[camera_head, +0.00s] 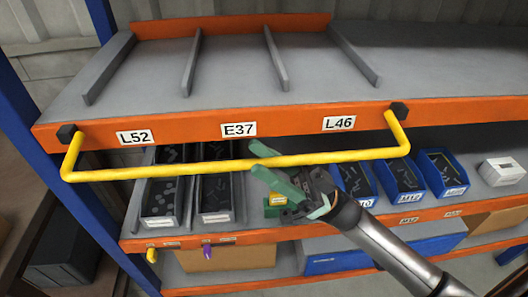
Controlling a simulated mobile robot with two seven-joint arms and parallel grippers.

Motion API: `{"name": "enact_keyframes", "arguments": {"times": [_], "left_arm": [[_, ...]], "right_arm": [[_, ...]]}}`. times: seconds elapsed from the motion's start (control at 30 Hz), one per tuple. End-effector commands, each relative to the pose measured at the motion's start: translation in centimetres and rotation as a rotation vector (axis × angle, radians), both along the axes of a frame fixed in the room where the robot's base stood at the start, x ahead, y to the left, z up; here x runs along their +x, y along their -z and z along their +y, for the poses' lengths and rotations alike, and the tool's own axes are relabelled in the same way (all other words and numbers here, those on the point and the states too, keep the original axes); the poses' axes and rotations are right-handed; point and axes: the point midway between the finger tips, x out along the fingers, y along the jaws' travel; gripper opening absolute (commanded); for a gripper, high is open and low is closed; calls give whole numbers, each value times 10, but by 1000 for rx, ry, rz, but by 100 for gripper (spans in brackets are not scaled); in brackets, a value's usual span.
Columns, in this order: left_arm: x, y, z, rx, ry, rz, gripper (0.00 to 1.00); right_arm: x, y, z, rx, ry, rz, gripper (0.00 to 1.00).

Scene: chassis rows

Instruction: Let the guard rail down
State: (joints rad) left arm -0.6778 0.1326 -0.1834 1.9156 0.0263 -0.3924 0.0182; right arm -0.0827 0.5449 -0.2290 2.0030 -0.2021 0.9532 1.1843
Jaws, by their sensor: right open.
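The guard rail (130,173) is a yellow bar with a bent arm at each end. Its ends meet black brackets (400,110) on the orange front beam (185,128) of the upper shelf. Its long bar shows below the beam, in front of the lower shelf's bins. My right gripper (259,160) reaches in from the lower right and is open. Its green fingers are at the middle of the bar, one above and one below it; I cannot tell whether they touch it. My left gripper is out of view.
The upper shelf (235,70) is empty, with grey dividers and labels L52, E37 and L46. Below are dark trays (216,215) on the left and blue bins (441,178) and a white box (502,171) on the right. A blue post (40,110) stands at left.

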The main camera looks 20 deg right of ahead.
Motion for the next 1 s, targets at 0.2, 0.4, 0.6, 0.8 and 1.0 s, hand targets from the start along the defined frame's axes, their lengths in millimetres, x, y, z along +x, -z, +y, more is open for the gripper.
{"name": "enact_keyframes", "arguments": {"times": [0.2,0.4,0.6,0.8,1.0], "left_arm": [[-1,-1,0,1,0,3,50],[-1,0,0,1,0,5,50],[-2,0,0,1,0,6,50],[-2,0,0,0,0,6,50],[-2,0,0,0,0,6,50]], "right_arm": [[1,-4,5,-2,0,2,50],[1,-4,4,-1,0,2,45],[1,-4,4,-1,0,2,23],[1,-4,4,-1,0,2,0],[1,-3,4,-1,0,2,0]]}}
